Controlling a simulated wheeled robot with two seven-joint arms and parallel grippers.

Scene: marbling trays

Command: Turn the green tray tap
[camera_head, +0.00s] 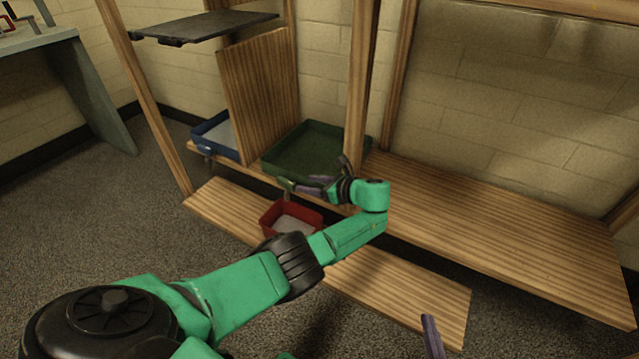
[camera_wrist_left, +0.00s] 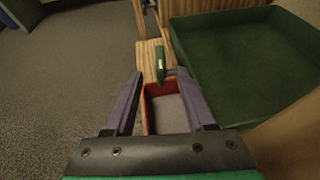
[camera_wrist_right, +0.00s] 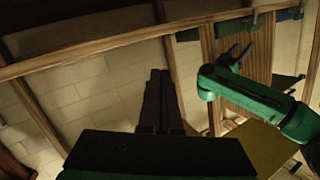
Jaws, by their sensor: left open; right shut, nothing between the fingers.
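The green tray (camera_head: 291,148) sits on the upper wooden shelf, behind my left gripper in the head view. It also shows at the upper right of the left wrist view (camera_wrist_left: 245,60). The green tray tap (camera_wrist_left: 160,62), with a small upright green handle, stands out beside the tray's corner. My left gripper (camera_wrist_left: 159,80) is open, its purple fingers to either side of the tap in the picture; contact cannot be told. The head view shows the left gripper (camera_head: 297,187) at the tray's front edge. My right gripper (camera_wrist_right: 159,78) is shut and empty, away from the tray.
A red tray (camera_head: 264,222) stands on the lower shelf below the green tray. A blue tray (camera_head: 203,143) is left of the wooden divider (camera_head: 262,90). A dark panel (camera_head: 205,28) is above. A wooden post rises right of the green tray. The right shelf (camera_head: 500,220) is bare.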

